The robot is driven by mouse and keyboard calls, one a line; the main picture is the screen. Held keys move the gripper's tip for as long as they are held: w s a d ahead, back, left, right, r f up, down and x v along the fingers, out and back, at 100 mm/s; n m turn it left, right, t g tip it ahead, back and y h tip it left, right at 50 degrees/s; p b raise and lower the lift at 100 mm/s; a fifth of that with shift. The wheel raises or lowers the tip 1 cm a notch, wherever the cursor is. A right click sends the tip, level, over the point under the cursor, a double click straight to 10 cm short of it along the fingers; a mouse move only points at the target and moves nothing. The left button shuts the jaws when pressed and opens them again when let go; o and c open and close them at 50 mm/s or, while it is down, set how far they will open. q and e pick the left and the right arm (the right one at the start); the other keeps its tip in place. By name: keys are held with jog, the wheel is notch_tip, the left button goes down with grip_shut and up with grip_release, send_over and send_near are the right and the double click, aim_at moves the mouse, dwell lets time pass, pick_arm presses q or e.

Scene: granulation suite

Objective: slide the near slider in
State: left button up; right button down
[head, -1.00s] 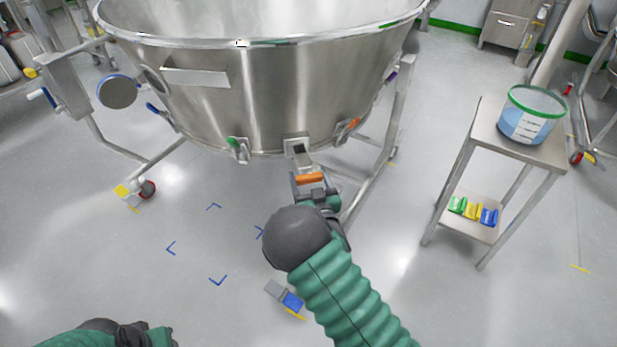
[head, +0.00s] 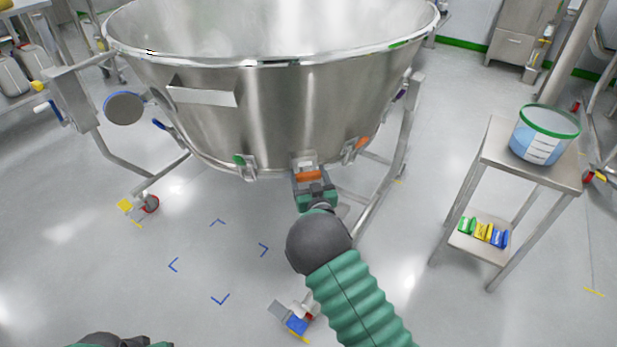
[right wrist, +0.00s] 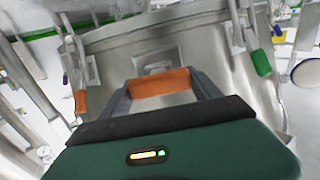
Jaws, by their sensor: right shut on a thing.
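The near slider has an orange handle (head: 309,175) and sits at the low front edge of the big steel bowl (head: 270,110). My right gripper (head: 311,178) is shut on this handle, close against the bowl wall. In the right wrist view the orange handle (right wrist: 160,83) lies across between both fingers, with the steel mount (right wrist: 158,60) just beyond it. The gripper hides part of the slider's plate. My left arm shows only at the bottom left edge, dark and green; its jaws cannot be made out.
A green-tipped fitting (head: 241,162) and an orange-tipped fitting (head: 357,147) flank the slider on the bowl's rim. A steel stand (head: 497,160) on the right bears a tub (head: 543,135), with coloured blocks on its lower shelf.

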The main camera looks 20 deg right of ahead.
jog(key=shift+c, duration=0.6)
grip_release()
jog(key=shift+w+a+r, duration=0.1)
jog(key=shift+r, duration=0.15)
jog(key=s+a+p, duration=0.2)
jog(key=s+p, duration=0.3)
jog(key=s, duration=1.1)
jog(key=shift+s+f, duration=0.15)
jog(key=shift+s, duration=0.2)
